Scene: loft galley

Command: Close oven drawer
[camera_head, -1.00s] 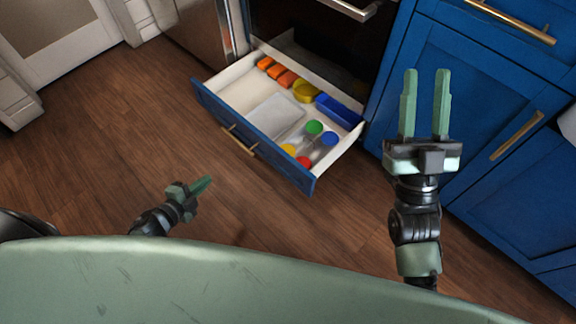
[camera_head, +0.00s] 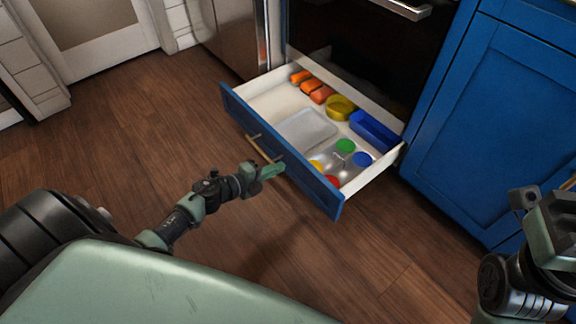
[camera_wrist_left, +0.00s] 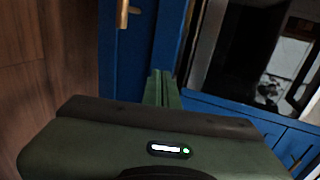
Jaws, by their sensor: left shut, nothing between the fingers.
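The oven drawer (camera_head: 284,152) stands pulled out under the oven, with a blue front and a brass bar handle (camera_head: 262,149). My left gripper (camera_head: 276,170) is shut and empty. Its fingertips are at the drawer front, just right of the handle; I cannot tell whether they touch it. In the left wrist view the shut fingers (camera_wrist_left: 162,88) point at the blue front, and part of the brass handle (camera_wrist_left: 124,12) shows at the top. My right gripper (camera_head: 556,222) is at the right edge, by the blue cabinet, and its fingers are cut off.
The drawer holds a clear container (camera_head: 306,129), orange items (camera_head: 311,86), a yellow dish (camera_head: 341,106), a blue bin (camera_head: 375,131) and several colored lids. A blue cabinet (camera_head: 490,120) stands right of it. Wood floor (camera_head: 110,140) is clear on the left.

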